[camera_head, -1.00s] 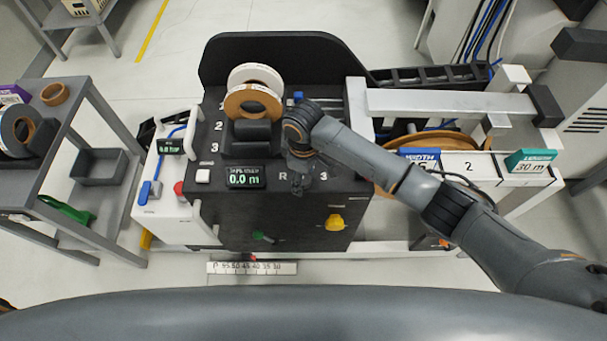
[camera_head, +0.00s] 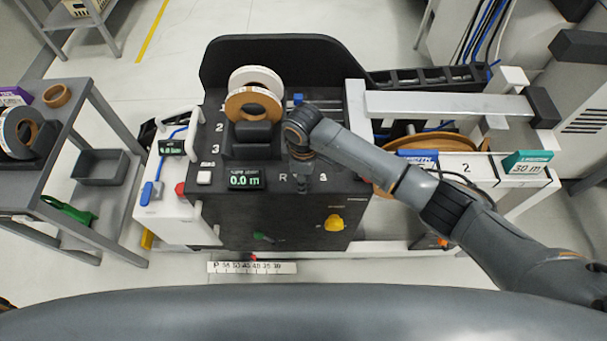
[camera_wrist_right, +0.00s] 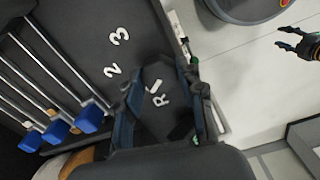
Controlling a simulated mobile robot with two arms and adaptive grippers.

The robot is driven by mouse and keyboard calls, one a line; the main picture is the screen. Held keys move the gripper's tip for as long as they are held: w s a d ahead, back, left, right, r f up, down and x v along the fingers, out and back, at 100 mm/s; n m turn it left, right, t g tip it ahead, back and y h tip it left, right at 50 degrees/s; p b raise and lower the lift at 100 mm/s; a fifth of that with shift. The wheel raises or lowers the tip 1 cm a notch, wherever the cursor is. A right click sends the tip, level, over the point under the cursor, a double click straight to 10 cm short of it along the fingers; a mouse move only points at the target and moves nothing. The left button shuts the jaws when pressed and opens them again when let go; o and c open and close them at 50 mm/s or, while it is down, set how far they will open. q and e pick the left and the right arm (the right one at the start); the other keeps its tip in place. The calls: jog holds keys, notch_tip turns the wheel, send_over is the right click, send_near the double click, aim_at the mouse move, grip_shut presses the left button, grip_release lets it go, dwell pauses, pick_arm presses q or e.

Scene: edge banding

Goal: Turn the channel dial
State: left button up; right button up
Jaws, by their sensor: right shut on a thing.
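The channel dial (camera_wrist_right: 153,87) is a dark knob with a white mark, on the dark panel of the machine. Its printed labels R, 2 and 3 show around it in the right wrist view. My right gripper (camera_wrist_right: 165,108) has its fingers on both sides of the dial and is shut on it. In the head view my right gripper (camera_head: 302,184) points down at the front of the panel top and hides the dial. My left gripper (camera_wrist_right: 284,38) shows at the right edge of the wrist view, away from the machine, with its fingers apart and empty.
Tape rolls (camera_head: 254,103) stand behind the display (camera_head: 246,178) reading 0.0 m. A yellow knob (camera_head: 334,222) and a green lever (camera_head: 262,237) are on the front face. Blue-ended rods (camera_wrist_right: 90,117) lie near my right gripper in the wrist view.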

jog(key=n+p, duration=0.1)
jog(key=n, duration=0.2)
jog(key=shift+n, duration=1.6)
jog(key=o, duration=1.2)
notch_tip(320, 180, up, 12)
